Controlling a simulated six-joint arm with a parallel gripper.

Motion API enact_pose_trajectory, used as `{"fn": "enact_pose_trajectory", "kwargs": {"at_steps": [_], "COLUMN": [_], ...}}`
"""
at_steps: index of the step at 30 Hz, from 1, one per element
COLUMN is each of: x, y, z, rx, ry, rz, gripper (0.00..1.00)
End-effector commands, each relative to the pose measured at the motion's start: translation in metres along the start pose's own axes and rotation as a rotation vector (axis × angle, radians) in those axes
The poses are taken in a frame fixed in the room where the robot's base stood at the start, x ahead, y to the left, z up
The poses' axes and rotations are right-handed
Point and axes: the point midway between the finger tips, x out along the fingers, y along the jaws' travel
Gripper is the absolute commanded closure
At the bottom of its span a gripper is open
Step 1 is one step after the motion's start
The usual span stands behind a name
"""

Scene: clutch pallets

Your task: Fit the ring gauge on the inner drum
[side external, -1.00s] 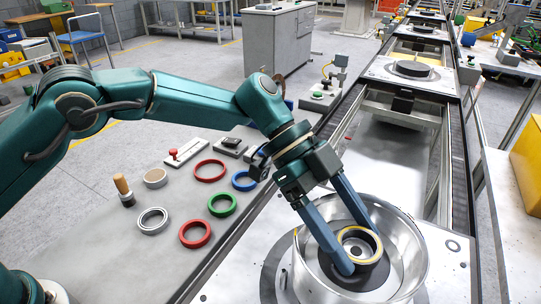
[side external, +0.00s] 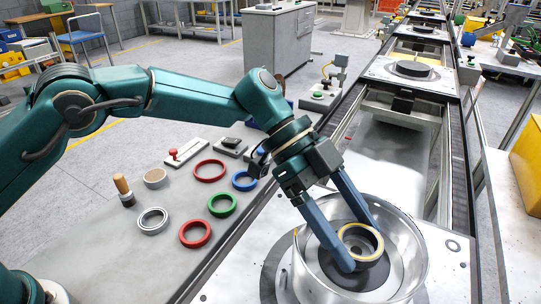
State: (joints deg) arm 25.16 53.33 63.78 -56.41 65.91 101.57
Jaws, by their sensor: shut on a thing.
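My gripper (side external: 364,250) reaches down into a wide silver metal drum housing (side external: 413,262) at the lower right. Its two blue-grey fingers are shut on a dark ring with a yellow rim (side external: 376,256), which I take to be the ring gauge. The ring is slightly tilted in this view. The inner drum (side external: 359,246) shows partly as a grey round shape through the ring's opening. The ring and fingers hide much of it. I cannot tell whether the ring is around the drum or just above it.
The housing stands on a pale pallet (side external: 445,270) on the conveyor. Red (side external: 195,234), green (side external: 222,204), blue (side external: 244,180) and silver (side external: 152,221) rings lie on the grey bench to the left, near a wooden-handled tool (side external: 124,190). The housing's raised wall surrounds my fingers.

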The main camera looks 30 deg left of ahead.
Motion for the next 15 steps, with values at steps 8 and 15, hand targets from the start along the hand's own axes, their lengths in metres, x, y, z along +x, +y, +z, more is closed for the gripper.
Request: {"fn": "enact_pose_trajectory", "kwargs": {"at_steps": [8, 15], "x": [0.003, 0.0059], "y": [-0.0002, -0.0008], "z": [0.0033, 0.0066], "rx": [-0.001, 0.0], "ry": [0.001, 0.002], "rz": [0.001, 0.0], "gripper": [1.0, 1.0]}}
